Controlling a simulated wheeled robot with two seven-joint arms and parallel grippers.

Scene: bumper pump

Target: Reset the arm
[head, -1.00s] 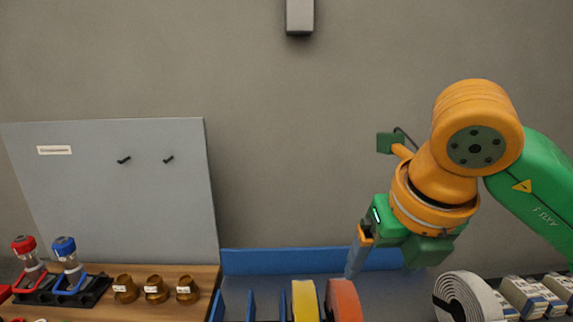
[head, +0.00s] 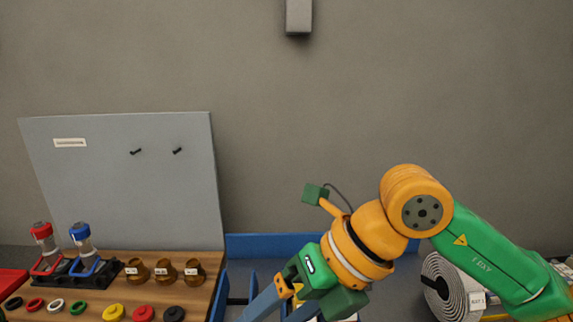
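My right arm, green and orange, comes in from the right in the head view. Its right gripper (head: 282,311) points down and left over the blue bin area at the bottom centre. Two blue-grey fingers show with a gap between them, so it looks open. The fingertips are cut off by the bottom edge, and I see nothing held. My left gripper is not in view.
A wooden board (head: 215,264) at left holds brass fittings (head: 165,272), coloured buttons (head: 113,313) and a black rack with red-capped (head: 43,238) and blue-capped (head: 80,238) bottles. A grey panel (head: 130,195) stands behind. A white roll (head: 437,288) is at right.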

